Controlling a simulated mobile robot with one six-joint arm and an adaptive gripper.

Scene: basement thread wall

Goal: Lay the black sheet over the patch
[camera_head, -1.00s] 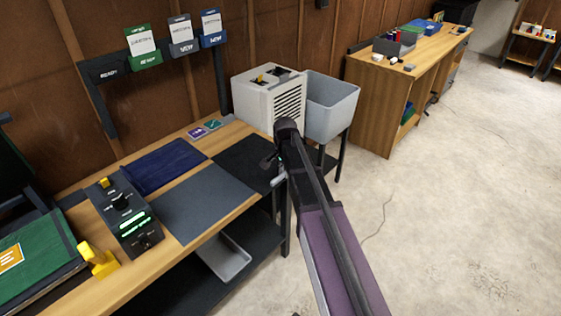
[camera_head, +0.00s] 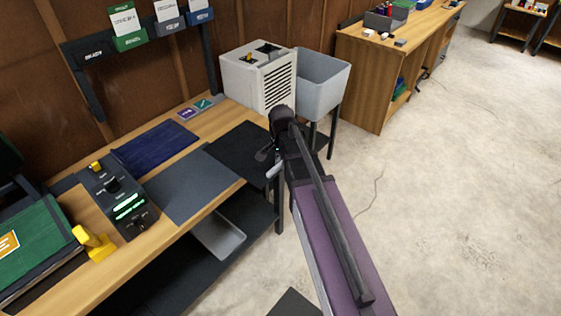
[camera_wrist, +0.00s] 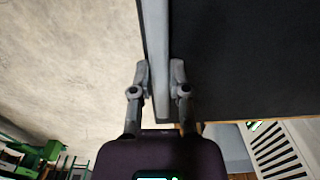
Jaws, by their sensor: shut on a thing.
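The black sheet (camera_head: 246,147) lies at the right end of the wooden bench, with a pale grey strip along its near edge. In the wrist view the sheet (camera_wrist: 245,55) fills the upper right. My gripper (camera_wrist: 160,80) is shut on the sheet's grey edge strip (camera_wrist: 156,45), one finger on each side. In the head view my gripper (camera_head: 269,158) is at the sheet's right edge, partly hidden by my wrist. I cannot tell which thing is the patch; a purple card (camera_head: 187,113) and a teal card (camera_head: 204,104) lie behind the sheet.
A grey mat (camera_head: 190,188) and a dark blue cloth (camera_head: 155,148) lie left of the sheet. A black control box (camera_head: 118,195) stands further left. A pale vented box (camera_head: 258,75) and a grey bin (camera_head: 318,82) are behind my gripper. The floor at right is open.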

